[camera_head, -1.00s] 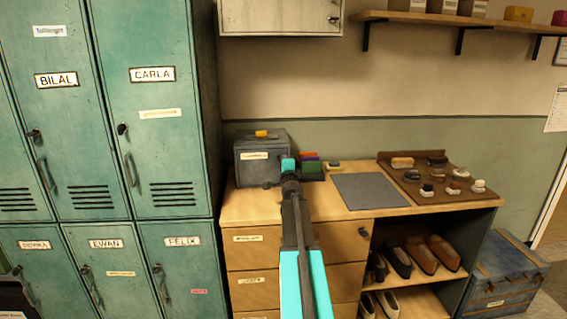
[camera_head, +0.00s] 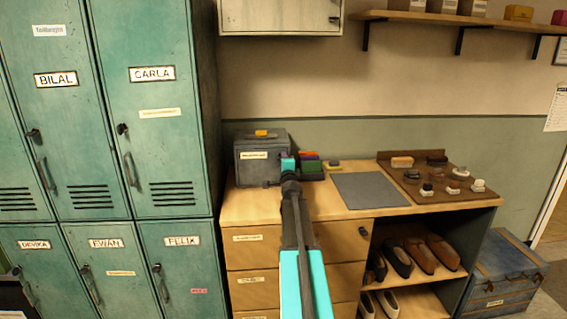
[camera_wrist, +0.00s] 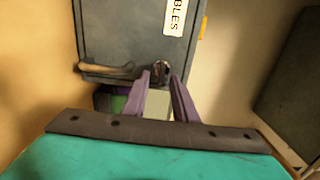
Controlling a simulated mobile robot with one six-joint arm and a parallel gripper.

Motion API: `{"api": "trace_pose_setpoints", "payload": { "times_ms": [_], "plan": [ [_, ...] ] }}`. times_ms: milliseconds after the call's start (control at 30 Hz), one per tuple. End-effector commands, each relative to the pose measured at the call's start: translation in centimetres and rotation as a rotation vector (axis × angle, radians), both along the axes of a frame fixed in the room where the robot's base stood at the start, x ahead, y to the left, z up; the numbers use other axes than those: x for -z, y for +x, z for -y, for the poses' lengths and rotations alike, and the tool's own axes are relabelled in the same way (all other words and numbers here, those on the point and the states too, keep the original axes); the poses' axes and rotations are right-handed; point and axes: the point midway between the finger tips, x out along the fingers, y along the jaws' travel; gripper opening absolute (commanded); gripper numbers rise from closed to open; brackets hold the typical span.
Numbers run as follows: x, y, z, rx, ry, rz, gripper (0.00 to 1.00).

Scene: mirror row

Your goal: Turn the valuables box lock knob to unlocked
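The valuables box (camera_head: 258,148) is a dark grey box at the back left of the wooden cabinet top. In the wrist view its front face (camera_wrist: 130,38) fills the upper middle, with a white label ending in "BLES". The small dark lock knob (camera_wrist: 161,69) is at the face's edge, beside a pale handle-like bar (camera_wrist: 107,69). My gripper (camera_wrist: 162,78) has its two purple fingers apart, with the knob between or just beyond their tips. I cannot tell whether they touch it.
Coloured items (camera_head: 311,165) stand just right of the box. A grey mat (camera_head: 370,194) and a brown tray (camera_head: 425,197) of small objects lie further right. Green lockers (camera_head: 160,110) stand at the left, and a wall cabinet (camera_head: 280,15) hangs above.

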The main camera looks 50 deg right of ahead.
Motion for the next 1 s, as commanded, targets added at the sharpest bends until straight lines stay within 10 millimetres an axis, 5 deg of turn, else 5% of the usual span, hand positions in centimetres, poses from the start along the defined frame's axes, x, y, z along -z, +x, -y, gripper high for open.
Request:
{"api": "trace_pose_setpoints", "payload": {
  "times_ms": [1000],
  "plan": [
    [0.0, -6.0, -5.1, 0.0, 0.001, 0.001, 0.26]
  ]
}}
